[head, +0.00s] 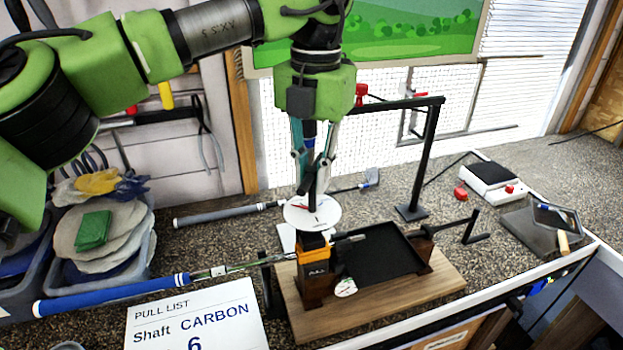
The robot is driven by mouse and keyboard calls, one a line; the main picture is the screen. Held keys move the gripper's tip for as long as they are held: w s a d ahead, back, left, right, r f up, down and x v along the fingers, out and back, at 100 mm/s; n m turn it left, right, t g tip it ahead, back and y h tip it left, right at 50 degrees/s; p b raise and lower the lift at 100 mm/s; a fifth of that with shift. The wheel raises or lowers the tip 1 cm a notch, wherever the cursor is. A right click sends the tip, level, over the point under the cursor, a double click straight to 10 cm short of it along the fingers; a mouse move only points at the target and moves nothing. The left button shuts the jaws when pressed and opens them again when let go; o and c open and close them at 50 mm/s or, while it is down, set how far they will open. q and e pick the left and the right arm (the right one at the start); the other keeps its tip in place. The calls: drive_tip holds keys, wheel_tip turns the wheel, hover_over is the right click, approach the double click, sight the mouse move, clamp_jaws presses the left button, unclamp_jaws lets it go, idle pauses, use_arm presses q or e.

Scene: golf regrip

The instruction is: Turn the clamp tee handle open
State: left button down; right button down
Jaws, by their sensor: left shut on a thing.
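My left gripper (312,190) points straight down over the bench, shut on a dark upright piece that looks like the clamp's tee handle. The fingers hide most of that piece, so its turn angle cannot be told. Just below is the clamp (314,262), a block with an orange band on a wooden base board (375,312). A golf club with a blue grip (112,294) lies at the left, its shaft reaching the clamp. My right gripper is not in view.
A grey-gripped club (222,215) lies behind. A pull list card (200,318) and bins stand left.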

use_arm(q)
drive_tip(key=n, duration=0.2)
drive_tip(key=n+b, duration=0.1)
drive_tip(key=shift+w+r+n, duration=0.15)
drive_tip(key=shift+n, duration=0.25)
drive_tip(key=n+b, duration=0.1)
drive_tip(key=n, duration=0.2)
drive_tip(key=shift+n, duration=0.3)
drive_tip(key=n+b, duration=0.2)
drive_tip(key=n, duration=0.4)
drive_tip(key=n+b, duration=0.2)
drive_tip(key=n, duration=0.3)
drive_tip(key=shift+n, duration=0.4)
drive_tip(key=n+b, duration=0.2)
drive_tip(key=n, duration=0.3)
drive_tip(key=shift+n, duration=0.3)
drive_tip(key=c, duration=1.9)
unclamp_jaws()
